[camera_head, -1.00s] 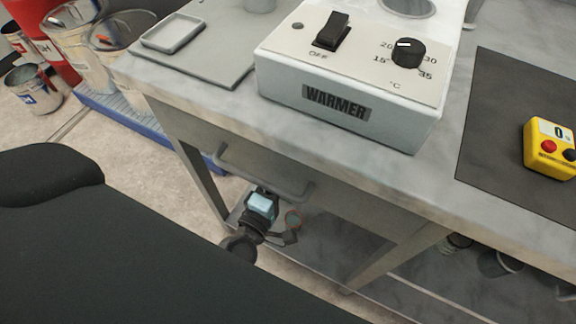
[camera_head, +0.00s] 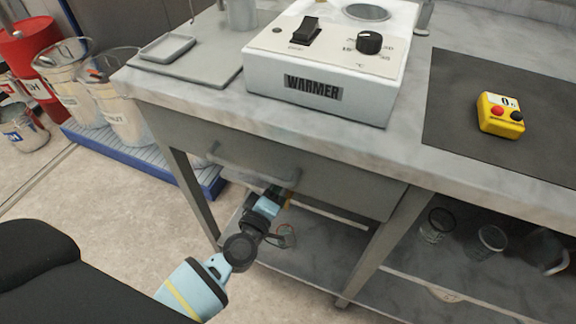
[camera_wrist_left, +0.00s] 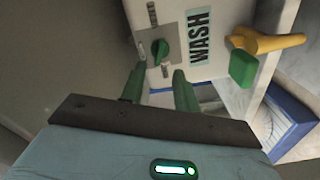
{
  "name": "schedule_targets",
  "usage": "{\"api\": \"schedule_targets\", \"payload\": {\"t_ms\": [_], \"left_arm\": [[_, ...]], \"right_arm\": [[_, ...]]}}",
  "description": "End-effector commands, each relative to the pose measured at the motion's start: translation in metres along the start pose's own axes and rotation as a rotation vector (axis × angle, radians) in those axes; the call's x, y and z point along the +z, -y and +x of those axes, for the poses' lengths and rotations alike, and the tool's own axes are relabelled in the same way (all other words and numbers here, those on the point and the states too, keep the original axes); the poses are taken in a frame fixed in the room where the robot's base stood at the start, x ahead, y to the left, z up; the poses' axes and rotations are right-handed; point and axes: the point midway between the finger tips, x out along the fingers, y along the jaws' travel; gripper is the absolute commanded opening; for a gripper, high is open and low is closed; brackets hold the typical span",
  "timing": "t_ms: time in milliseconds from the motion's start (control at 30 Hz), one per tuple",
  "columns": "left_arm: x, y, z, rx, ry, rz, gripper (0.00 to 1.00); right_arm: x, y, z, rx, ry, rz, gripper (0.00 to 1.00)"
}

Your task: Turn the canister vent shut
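In the left wrist view, the pale canister (camera_wrist_left: 222,62) fills the upper middle, turned on its side in the picture, with a WASH label (camera_wrist_left: 199,36). Its green vent knob (camera_wrist_left: 160,52) sits on a small grey plate; the markings there are too small to read. My left gripper (camera_wrist_left: 159,72) is open, its two green fingers apart and pointing at the plate, just short of the knob. I see no clear contact. In the head view my left arm (camera_head: 265,207) reaches under the table; its fingertips and the canister's front are hidden there. My right gripper is not in view.
A yellow tap (camera_wrist_left: 266,41) with a green handle (camera_wrist_left: 243,68) sticks out from the canister near the fingers. The drawer handle (camera_head: 250,170) and table leg (camera_head: 385,245) stand close to my arm. Paint buckets (camera_head: 118,105) on a blue pallet (camera_head: 205,180) are at left.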

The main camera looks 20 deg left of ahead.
Motion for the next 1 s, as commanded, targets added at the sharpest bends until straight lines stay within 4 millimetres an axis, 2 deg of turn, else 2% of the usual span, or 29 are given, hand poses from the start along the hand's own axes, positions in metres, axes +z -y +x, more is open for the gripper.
{"api": "schedule_targets", "payload": {"t_ms": [200, 400, 567, 833, 1000], "left_arm": [[0.001, 0.000, 0.034, 0.002, 0.000, 0.000, 0.31], [0.001, 0.000, 0.056, 0.001, 0.001, -0.001, 0.31], [0.001, 0.000, 0.064, 0.001, 0.001, -0.001, 0.31], [0.000, -0.001, 0.064, 0.001, 0.000, -0.001, 0.31], [0.000, -0.001, 0.064, 0.001, 0.000, -0.001, 0.09]], "right_arm": [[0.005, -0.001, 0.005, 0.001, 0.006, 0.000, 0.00], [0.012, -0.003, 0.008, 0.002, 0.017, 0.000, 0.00], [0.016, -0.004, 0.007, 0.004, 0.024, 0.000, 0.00], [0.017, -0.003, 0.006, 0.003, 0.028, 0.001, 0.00], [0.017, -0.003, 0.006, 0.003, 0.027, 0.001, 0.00]]}}
